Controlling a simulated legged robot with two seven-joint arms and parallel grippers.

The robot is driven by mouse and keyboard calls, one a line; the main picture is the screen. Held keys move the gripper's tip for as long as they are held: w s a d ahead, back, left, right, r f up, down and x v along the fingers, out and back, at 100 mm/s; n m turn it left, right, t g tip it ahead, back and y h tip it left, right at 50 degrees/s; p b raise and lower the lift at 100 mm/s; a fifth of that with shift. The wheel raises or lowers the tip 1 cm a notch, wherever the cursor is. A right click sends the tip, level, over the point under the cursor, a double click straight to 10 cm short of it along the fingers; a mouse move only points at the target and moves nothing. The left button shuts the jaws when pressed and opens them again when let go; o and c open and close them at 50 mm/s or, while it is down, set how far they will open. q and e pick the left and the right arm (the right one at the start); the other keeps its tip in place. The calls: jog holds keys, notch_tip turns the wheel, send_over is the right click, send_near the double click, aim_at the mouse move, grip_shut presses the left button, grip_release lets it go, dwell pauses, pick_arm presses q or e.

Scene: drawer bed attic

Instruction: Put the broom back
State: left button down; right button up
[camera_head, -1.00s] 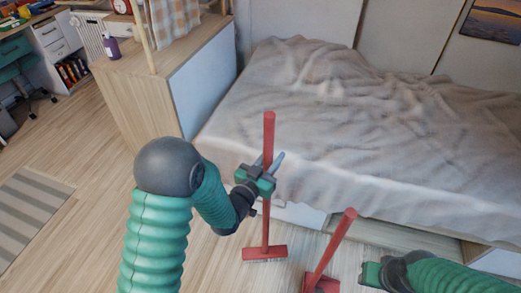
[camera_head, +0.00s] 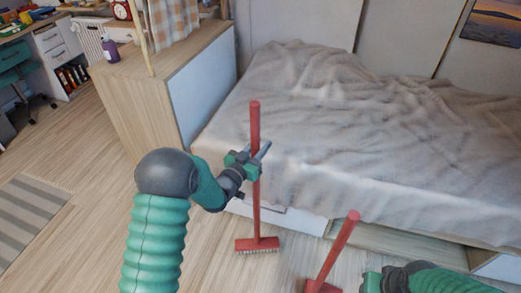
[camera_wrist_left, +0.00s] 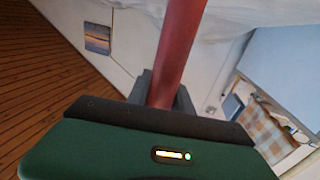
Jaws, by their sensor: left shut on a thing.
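A red broom (camera_head: 257,205) stands nearly upright in front of the bed, its bristled head (camera_head: 257,244) at the bottom. My left gripper (camera_head: 256,160) is shut on its handle at upper-middle height. In the left wrist view the red handle (camera_wrist_left: 178,50) runs up between the fingers (camera_wrist_left: 162,92). I cannot tell whether the bristles touch the floor. A second red broom (camera_head: 335,250) leans to the right of it, its head cut off by the bottom edge. My right gripper (camera_head: 372,282) is just right of this broom; its fingers are hardly visible.
The bed (camera_head: 350,130) with a grey rumpled blanket fills the right, with an open compartment (camera_head: 390,246) under it. A wooden cabinet (camera_head: 140,75) stands at the bed's left end. A striped rug (camera_head: 30,212) lies far left. The floor between rug and cabinet is clear.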

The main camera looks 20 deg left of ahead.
pick_arm(q)
jog(key=shift+f, duration=0.35)
jog(key=c, duration=1.1)
grip_release()
jog(key=shift+s, duration=0.1)
jog(key=s+f+n+g+y, duration=0.1)
jog(key=s+g, duration=0.4)
jog(key=s, duration=0.6)
jog(key=s+f+n+g+y+p, duration=0.1)
jog(key=s+g, duration=0.4)
jog(key=s, duration=0.6)
jog(key=s+a+f+n+g+y+p, duration=0.1)
jog(key=s+f+g+y, duration=0.2)
jog(key=s, duration=0.8)
jog(key=shift+s+a+f+g, duration=0.1)
jog(key=shift+s+f+g, duration=0.2)
jog(key=shift+g, duration=0.6)
